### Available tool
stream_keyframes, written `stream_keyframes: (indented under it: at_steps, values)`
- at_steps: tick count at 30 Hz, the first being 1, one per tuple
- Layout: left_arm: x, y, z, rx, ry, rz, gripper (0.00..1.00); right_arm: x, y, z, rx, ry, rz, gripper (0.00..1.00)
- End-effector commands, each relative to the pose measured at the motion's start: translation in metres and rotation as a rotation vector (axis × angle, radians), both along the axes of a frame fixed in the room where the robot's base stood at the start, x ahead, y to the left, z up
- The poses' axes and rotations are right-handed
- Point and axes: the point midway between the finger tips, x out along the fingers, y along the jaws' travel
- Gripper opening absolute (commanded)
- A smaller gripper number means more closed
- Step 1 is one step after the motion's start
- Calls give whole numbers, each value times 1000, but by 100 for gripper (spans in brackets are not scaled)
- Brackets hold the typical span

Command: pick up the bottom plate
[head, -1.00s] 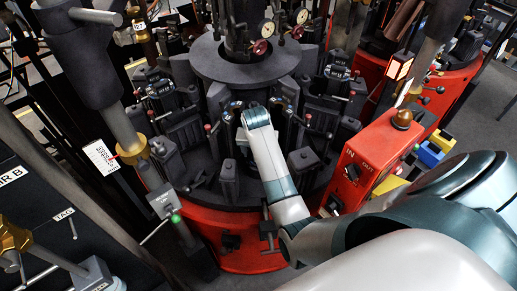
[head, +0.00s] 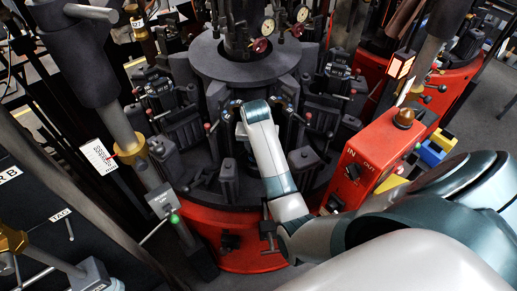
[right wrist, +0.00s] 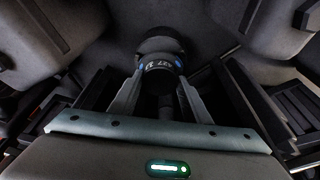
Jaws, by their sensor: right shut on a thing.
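My right gripper (right wrist: 160,88) shows in the right wrist view, its two grey fingers closed in on a dark round part with pale lettering and blue marks. I take this part for the bottom plate (right wrist: 160,66); its lower portion is partly hidden between the fingers. In the head view my right arm reaches in from the right to the middle of the rotary mould machine (head: 245,66). There the gripper and the held part are hidden behind my arm. My left gripper is not in view.
Dark mould blocks (head: 182,128) and small levers crowd around the arm. A red control box (head: 352,172) marked IN and OUT stands close to the right. A grey post (head: 118,120) stands at the left. Gauges (head: 301,14) hang above the central disc.

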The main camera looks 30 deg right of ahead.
Motion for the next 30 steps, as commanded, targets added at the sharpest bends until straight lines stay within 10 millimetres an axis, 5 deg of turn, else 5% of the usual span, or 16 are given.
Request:
stream_keyframes:
  at_steps: [15,21,30]
  values:
    - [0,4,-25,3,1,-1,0,2,0,88,-1,-10,-1,12]
    - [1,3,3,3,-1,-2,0,2,1,121,3,-6,0,12]
    - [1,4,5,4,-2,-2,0,3,1,151,1,-10,-1,12]
